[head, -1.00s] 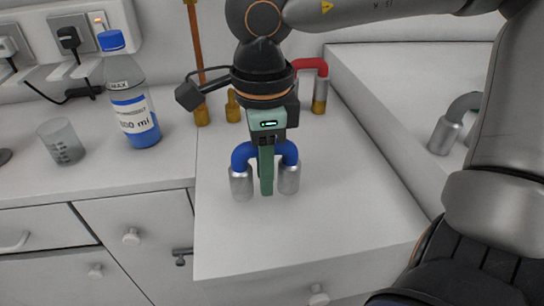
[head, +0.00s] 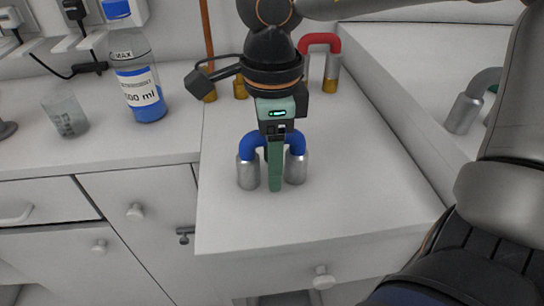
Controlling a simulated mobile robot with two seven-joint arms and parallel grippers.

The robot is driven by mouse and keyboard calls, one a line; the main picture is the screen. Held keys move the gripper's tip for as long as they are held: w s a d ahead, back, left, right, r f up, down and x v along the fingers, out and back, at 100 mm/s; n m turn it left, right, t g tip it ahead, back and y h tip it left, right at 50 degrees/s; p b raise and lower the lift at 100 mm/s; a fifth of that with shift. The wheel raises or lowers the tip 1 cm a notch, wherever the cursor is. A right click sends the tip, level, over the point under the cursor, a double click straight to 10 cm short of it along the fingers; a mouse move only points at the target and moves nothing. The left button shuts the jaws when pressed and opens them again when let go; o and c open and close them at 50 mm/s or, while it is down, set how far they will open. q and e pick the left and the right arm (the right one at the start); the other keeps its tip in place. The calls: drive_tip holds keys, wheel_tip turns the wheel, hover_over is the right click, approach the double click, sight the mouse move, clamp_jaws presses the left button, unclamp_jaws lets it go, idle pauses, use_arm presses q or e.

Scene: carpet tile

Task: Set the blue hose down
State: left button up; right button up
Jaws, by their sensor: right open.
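The blue hose (head: 252,143) is an arch with a silver metal end on each side. It stands upright with both ends down on the white counter (head: 330,215), near its front. My right gripper (head: 275,180) points down at the middle of the hose, with a green finger in front of the arch. The gripper is open, and the finger hides the middle of the hose. Any finger behind the arch is hidden. My left gripper is not in view.
A red hose (head: 320,42) stands behind to the right, and a grey hose (head: 472,98) on the right-hand surface. The counter's front right is clear.

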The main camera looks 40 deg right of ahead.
drive_tip(key=shift+r, duration=0.2)
wheel_tip(320, 180, up, 12)
drive_tip(key=p, duration=0.3)
